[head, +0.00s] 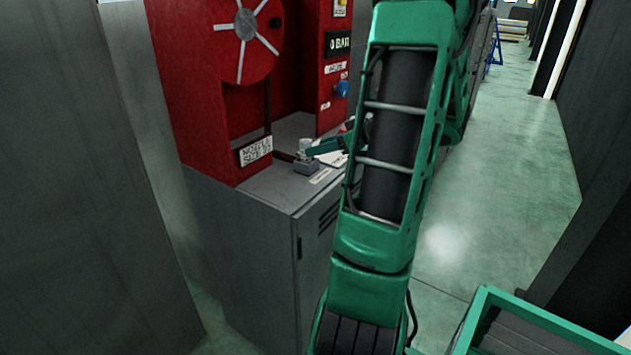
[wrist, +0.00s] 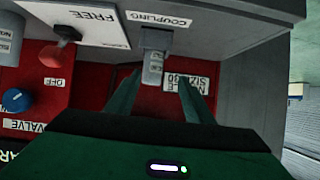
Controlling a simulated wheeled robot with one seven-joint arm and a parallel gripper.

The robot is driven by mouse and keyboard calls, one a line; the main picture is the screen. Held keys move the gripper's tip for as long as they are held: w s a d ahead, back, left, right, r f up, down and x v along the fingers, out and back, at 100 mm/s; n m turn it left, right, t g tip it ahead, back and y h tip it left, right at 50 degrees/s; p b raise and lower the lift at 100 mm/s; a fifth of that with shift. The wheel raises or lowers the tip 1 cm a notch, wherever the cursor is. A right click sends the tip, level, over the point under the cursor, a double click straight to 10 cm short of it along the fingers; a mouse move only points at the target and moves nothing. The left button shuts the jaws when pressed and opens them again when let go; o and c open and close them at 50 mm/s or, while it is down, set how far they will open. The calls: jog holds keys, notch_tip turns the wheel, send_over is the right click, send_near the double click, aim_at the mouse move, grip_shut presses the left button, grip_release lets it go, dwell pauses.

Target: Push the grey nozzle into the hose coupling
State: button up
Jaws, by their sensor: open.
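The grey nozzle (head: 306,147) stands upright at the hose coupling (head: 306,166), a dark grey block on the grey cabinet top. In the wrist view, which looks upside down, the nozzle (wrist: 153,68) shows as a light grey piece with markings, against the coupling block (wrist: 156,39) by the COUPLING label. How deep it sits in the coupling cannot be told. My gripper (wrist: 160,77) is open, its two green fingers on either side of the nozzle with gaps showing. In the head view my gripper (head: 324,147) is beside the nozzle, partly hidden by my arm.
A red machine (head: 220,110) with a hose reel (head: 245,40) and a 0 BAR display (head: 338,43) rises behind the cabinet (head: 250,230). A red-knobbed lever (wrist: 67,33) and a blue valve knob (wrist: 16,100) are nearby.

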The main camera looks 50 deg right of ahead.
jog(key=a+f+g, duration=0.1)
jog(key=a, duration=0.1)
jog(key=a+f+g, duration=0.1)
jog(key=a, duration=0.2)
jog(key=a+f+g+y, duration=0.1)
jog(key=a, duration=0.2)
jog(key=shift+w, duration=0.35)
jog(key=s+a+g, duration=0.1)
jog(key=a, duration=0.1)
jog(key=s+a+f+m+g, duration=0.1)
jog(key=a, duration=0.2)
jog(key=s+a+f+g, duration=0.1)
jog(key=a, duration=0.1)
jog(key=shift+s+a+m+g, duration=0.15)
jog(key=shift+s+m+g, duration=0.15)
jog(key=shift+m+g, duration=0.1)
jog(key=s+a+m+g+h, duration=0.1)
jog(key=s+a+m+g, duration=0.1)
jog(key=s+a, duration=0.2)
jog(key=s+a+m+g+h, duration=0.1)
jog(key=s+a+m+g, duration=0.2)
jog(key=s, duration=0.8)
jog(key=shift+s+a+m+g, duration=0.25)
jog(key=shift+a+m+g, duration=0.05)
jog(key=shift+a, duration=0.5)
